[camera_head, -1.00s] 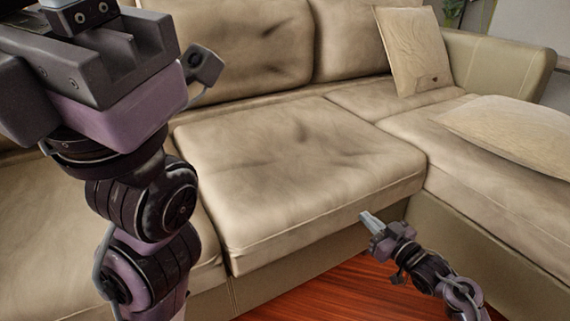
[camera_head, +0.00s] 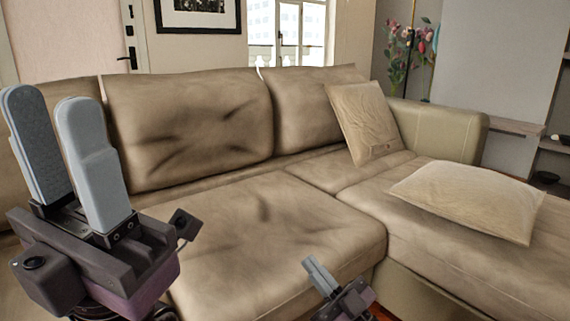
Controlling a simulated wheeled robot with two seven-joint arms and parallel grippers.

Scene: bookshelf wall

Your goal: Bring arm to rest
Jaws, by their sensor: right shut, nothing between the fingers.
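My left gripper (camera_head: 68,148) is large and close at the left of the head view. Its two pale grey fingers point up and stand apart with a gap between them, and I see nothing in the gap. My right gripper (camera_head: 309,263) is at the bottom centre, in front of the sofa's seat edge. Its fingers are together, point up and to the left, and hold nothing. Most of both arms is below the picture's lower edge.
A beige corner sofa (camera_head: 260,225) fills the middle. One cushion (camera_head: 365,122) leans at its back corner and another (camera_head: 470,199) lies on the right section. Behind are a framed picture (camera_head: 198,13), a window (camera_head: 286,35) and flowers (camera_head: 408,45). Little floor shows.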

